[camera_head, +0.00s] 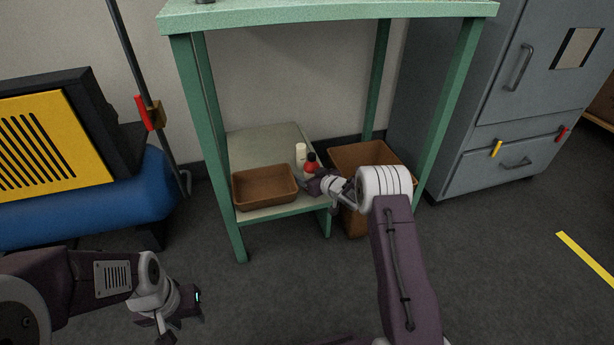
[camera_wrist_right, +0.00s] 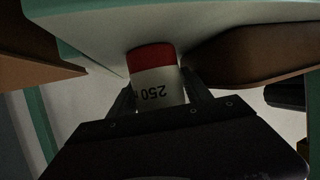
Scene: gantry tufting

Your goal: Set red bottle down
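In the right wrist view the bottle (camera_wrist_right: 156,82) shows a red band and a white label reading 250, between the two fingers. My right gripper (camera_head: 314,178) is shut on it; the right wrist view shows the fingers (camera_wrist_right: 160,98) against its sides. Whether its base touches the shelf cannot be told. My left gripper (camera_head: 182,308) is low at the lower left, away from the table; its fingers are unclear.
A white bottle (camera_head: 300,152) stands just left of the red bottle. A brown tray (camera_head: 264,188) sits on the shelf front. A brown bin (camera_head: 366,153) stands right of the shelf. Green table legs (camera_head: 207,140) flank the space. A grey cabinet (camera_head: 480,110) is at right.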

